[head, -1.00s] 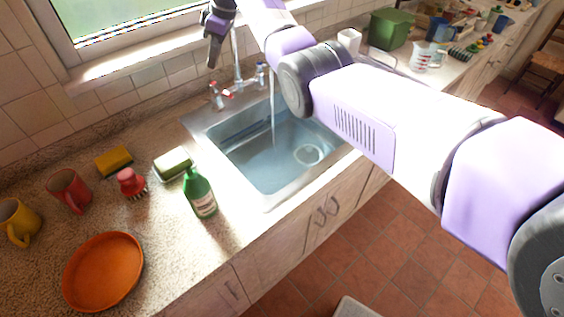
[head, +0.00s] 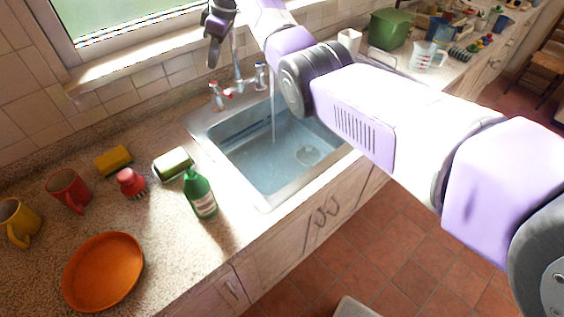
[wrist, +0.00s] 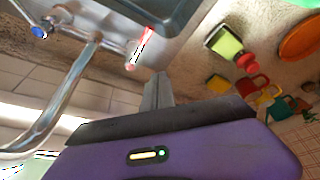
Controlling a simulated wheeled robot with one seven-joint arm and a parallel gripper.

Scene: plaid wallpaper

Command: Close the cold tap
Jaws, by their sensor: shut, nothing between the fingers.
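The cold tap (head: 261,76), marked blue, stands at the back of the sink, right of the red hot tap (head: 217,97). In the wrist view the blue-marked cold tap (wrist: 40,29) is at the upper left and the red hot tap (wrist: 140,46) is nearer the fingers. The curved spout (head: 236,62) rises between the taps, and a stream of water (head: 272,115) falls into the sink. My gripper (head: 212,62) is above the hot tap side, left of the spout. Its fingers (wrist: 157,90) are shut and empty, apart from both taps.
The sink (head: 265,160) holds some water. A sponge block (head: 173,164), green bottle (head: 200,193), red brush (head: 130,183), mugs (head: 68,190) and orange plate (head: 103,272) stand on the left counter. The tiled wall and window sill (head: 130,62) are close behind the gripper.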

